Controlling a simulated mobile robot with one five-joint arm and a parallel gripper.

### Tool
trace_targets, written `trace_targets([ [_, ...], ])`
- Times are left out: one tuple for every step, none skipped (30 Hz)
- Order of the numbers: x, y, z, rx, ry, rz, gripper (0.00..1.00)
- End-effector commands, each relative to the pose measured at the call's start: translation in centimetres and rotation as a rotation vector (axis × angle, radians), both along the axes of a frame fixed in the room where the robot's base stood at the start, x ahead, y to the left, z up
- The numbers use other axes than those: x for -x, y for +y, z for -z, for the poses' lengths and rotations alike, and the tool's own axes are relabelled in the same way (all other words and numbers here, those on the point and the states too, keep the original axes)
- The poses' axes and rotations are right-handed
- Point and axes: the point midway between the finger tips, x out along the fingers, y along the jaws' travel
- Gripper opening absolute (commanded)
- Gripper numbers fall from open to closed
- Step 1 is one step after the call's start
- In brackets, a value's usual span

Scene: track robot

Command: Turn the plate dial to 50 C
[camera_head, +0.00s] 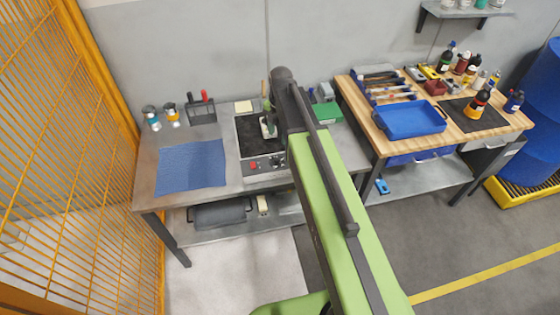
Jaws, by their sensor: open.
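The hot plate (250,149) stands on the grey bench, with a dark top and a light front panel. Its front panel carries a red switch (253,165) and a small dark dial (276,162) to the right of it. The dial's setting is too small to read. My gripper (268,128) is open above the dark plate top, behind the dial and apart from it. My arm hides the right side of the plate and part of the gripper.
A blue mat (190,165) lies left of the plate. Bottles (152,117), a black tool holder (201,111) and a green box (327,113) stand at the back. A wooden bench with a blue tray (410,120) is right. A yellow mesh fence (75,150) borders the left.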

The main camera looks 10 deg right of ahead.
Motion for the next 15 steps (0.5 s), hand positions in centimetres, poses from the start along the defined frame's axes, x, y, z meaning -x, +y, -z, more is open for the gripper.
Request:
trace_targets([
  [-0.1, 0.0, 2.1, 0.0, 0.0, 0.001, 0.5],
  [-0.1, 0.0, 2.7, 0.0, 0.0, 0.001, 0.5],
  [-0.1, 0.0, 3.6, 0.0, 0.0, 0.002, 0.5],
  [-0.1, 0.0, 4.2, 0.0, 0.0, 0.002, 0.5],
  [-0.2, 0.0, 4.8, 0.0, 0.0, 0.002, 0.5],
  [-0.2, 0.0, 5.6, 0.0, 0.0, 0.002, 0.5],
  [-0.2, 0.0, 6.2, 0.0, 0.0, 0.002, 0.5],
  [-0.3, 0.0, 6.8, 0.0, 0.0, 0.002, 0.5],
  [-0.3, 0.0, 7.6, 0.0, 0.0, 0.002, 0.5],
  [-0.3, 0.0, 8.2, 0.0, 0.0, 0.002, 0.5],
  [-0.3, 0.1, 8.8, 0.0, 0.0, 0.002, 0.5],
  [-0.4, 0.1, 9.6, 0.0, 0.0, 0.003, 0.5],
  [-0.4, 0.1, 10.2, 0.0, 0.0, 0.003, 0.5],
  [-0.4, 0.1, 10.8, 0.0, 0.0, 0.003, 0.5],
  [-0.5, 0.1, 11.6, 0.0, 0.0, 0.003, 0.5],
])
